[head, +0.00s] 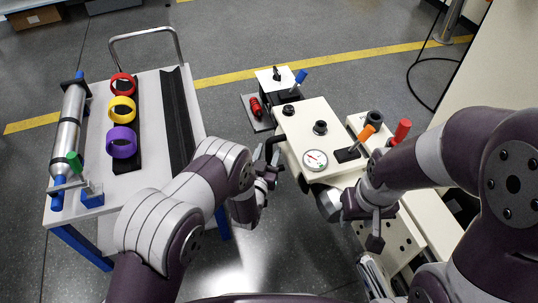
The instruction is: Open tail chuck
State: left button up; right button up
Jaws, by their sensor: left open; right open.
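The cream machine (308,122) stands in the middle, with a round dial gauge (315,159) and dark knobs on its top. A lever with an orange handle (368,131) sits at its right, beside a red handle (402,130). A lever with a blue handle (300,77) is at its far end. I cannot tell which part is the tail chuck. My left gripper (273,178) is open and empty, at the machine's near left side. My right gripper (374,228) is open at the machine's near right, beside a metallic round part (329,204) that my arm partly hides.
A white cart (150,90) at the left carries a silver cylinder (70,130) and red (123,76), yellow (121,97) and purple (121,132) rings. A red part (256,106) lies on a grey plate by the machine. Floor between cart and machine is clear.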

pick_arm(q)
jog(key=shift+x, duration=0.8)
pick_arm(e)
jog(key=shift+f, duration=0.35)
pick_arm(q)
jog(key=shift+c, duration=0.3)
